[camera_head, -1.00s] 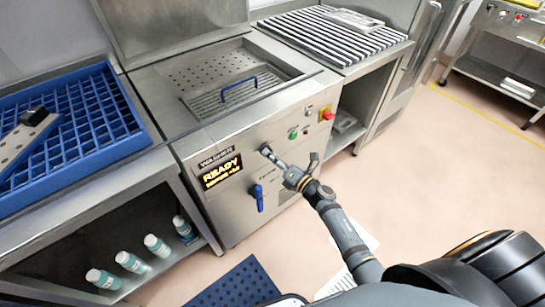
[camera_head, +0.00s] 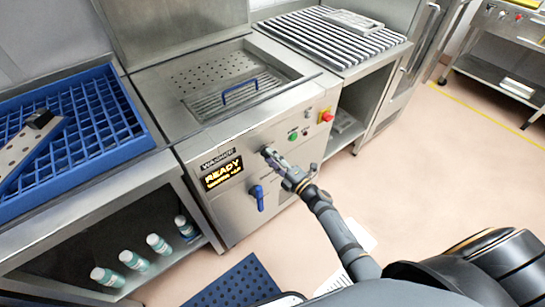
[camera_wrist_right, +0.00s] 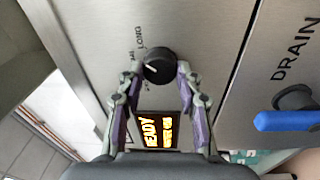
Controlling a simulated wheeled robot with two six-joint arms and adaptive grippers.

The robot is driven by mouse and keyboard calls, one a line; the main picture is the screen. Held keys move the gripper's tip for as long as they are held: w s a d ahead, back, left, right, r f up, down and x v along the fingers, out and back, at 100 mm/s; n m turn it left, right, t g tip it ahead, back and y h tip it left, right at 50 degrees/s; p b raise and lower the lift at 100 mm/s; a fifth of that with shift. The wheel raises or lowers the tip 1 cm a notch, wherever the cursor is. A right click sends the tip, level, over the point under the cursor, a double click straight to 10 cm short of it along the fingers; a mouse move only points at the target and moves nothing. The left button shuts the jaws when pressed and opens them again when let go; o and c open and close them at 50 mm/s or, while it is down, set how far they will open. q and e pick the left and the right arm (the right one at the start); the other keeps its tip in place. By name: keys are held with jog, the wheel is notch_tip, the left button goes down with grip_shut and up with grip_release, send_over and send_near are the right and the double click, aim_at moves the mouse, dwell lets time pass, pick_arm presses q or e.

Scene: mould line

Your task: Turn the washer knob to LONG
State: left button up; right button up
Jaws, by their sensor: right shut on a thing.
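The black round washer knob (camera_wrist_right: 158,65) sits on the steel washer front in the right wrist view. A pale mark shows on its face, towards the left; I cannot tell exactly which label it points to. The printed word LONG (camera_wrist_right: 139,39) is above and left of the knob; other labels are partly hidden by a finger. My right gripper (camera_wrist_right: 159,72) is shut on the knob, one finger on each side. In the head view, my right gripper (camera_head: 272,156) reaches the panel and mostly hides the knob. My left gripper is not in view.
The washer display (camera_head: 222,173) reads READY. A blue drain handle (camera_head: 258,197) sticks out below and left of the gripper. A green button (camera_head: 293,136) and a red one (camera_head: 326,116) are up to the right. A blue crate (camera_head: 143,134) stands at left. Floor at right is clear.

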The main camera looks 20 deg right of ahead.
jog(key=shift+m+p, duration=0.3)
jog(key=shift+m, duration=0.9)
jog(key=o, duration=1.1)
jog(key=shift+o, duration=0.2)
jog(key=v, duration=1.2)
jog(key=shift+s+f, duration=0.1)
